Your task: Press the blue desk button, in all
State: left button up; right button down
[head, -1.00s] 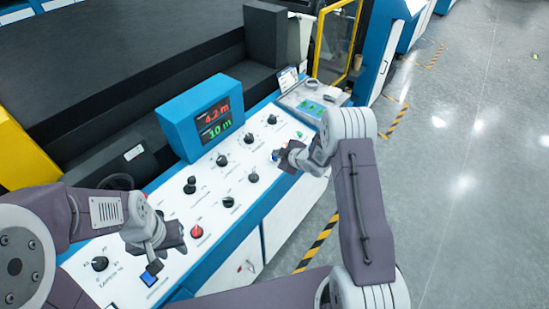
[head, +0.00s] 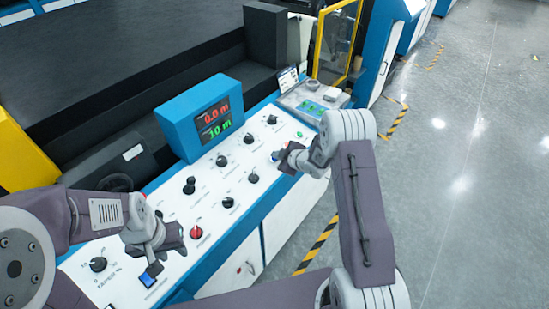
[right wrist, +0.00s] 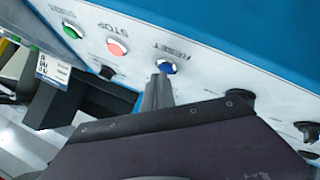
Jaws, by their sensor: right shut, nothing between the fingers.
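The blue button (right wrist: 167,67), labelled RESET, sits on the white sloping desk panel in the right wrist view. My right gripper (right wrist: 159,83) is shut and empty, its tip over the lower edge of the button. I cannot tell whether it is pressing the button down. In the head view my right gripper (head: 279,156) is at the right part of the panel and mostly hides the button. My left gripper (head: 152,268) hangs over the near left end of the panel, and its jaws are not clear.
A red STOP button (right wrist: 117,47) and a green START button (right wrist: 72,30) are beside the blue one. Several black knobs and a red knob (head: 196,232) stand on the panel. The display box (head: 178,122) reads 0.0 m over 10 m.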

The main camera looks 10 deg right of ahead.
jog(key=shift+r, duration=0.15)
jog(key=shift+s+r+p, duration=0.15)
jog(key=shift+r+p, duration=0.4)
jog(key=shift+r, duration=0.1)
jog(key=r+p, duration=0.2)
jog(key=r, duration=0.1)
jog(key=r+p, duration=0.1)
jog(key=r, duration=0.1)
jog(key=shift+s+d+p, duration=0.35)
jog(key=shift+p, duration=0.05)
dwell(0.4)
